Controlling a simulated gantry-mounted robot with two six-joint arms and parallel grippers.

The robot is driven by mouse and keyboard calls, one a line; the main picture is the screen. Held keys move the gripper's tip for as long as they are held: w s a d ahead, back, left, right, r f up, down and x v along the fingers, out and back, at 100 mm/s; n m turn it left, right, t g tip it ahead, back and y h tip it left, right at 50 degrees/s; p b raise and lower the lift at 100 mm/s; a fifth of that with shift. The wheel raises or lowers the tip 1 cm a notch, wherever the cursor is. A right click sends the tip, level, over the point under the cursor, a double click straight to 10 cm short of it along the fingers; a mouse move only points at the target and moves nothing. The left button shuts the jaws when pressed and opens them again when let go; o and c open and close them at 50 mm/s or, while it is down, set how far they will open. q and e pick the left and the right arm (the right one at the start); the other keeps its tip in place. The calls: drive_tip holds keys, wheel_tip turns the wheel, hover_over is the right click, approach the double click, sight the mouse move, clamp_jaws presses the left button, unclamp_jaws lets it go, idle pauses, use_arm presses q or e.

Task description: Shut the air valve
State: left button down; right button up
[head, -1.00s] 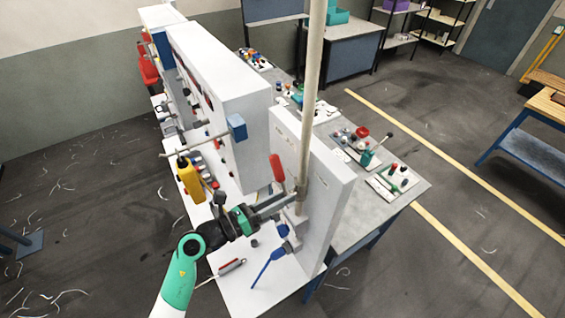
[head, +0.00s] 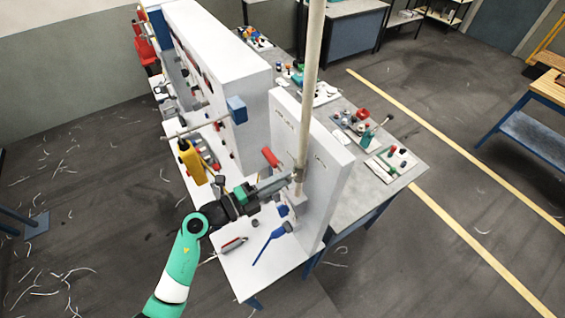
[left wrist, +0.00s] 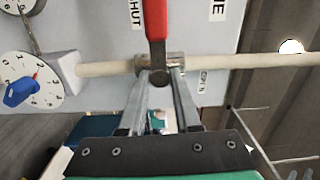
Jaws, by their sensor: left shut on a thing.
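The air valve's red lever (head: 270,157) sits on a pale vertical pipe (head: 312,80) at the white panel; in the head view it tilts up and to the left. In the left wrist view the red lever (left wrist: 155,20) stands crosswise to the pipe (left wrist: 105,69), beside a label of which "HUT" shows. My right gripper is out of view.
A blue-handled dial (left wrist: 20,90) is close beside the pipe. A red-grey tool (head: 232,244) lies on the white bench top (head: 250,275). Grey tables with parts stand behind the panel.

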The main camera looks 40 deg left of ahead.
use_arm(q)
drive_tip(key=c, duration=0.6)
unclamp_jaws()
drive_tip(key=v, duration=0.7)
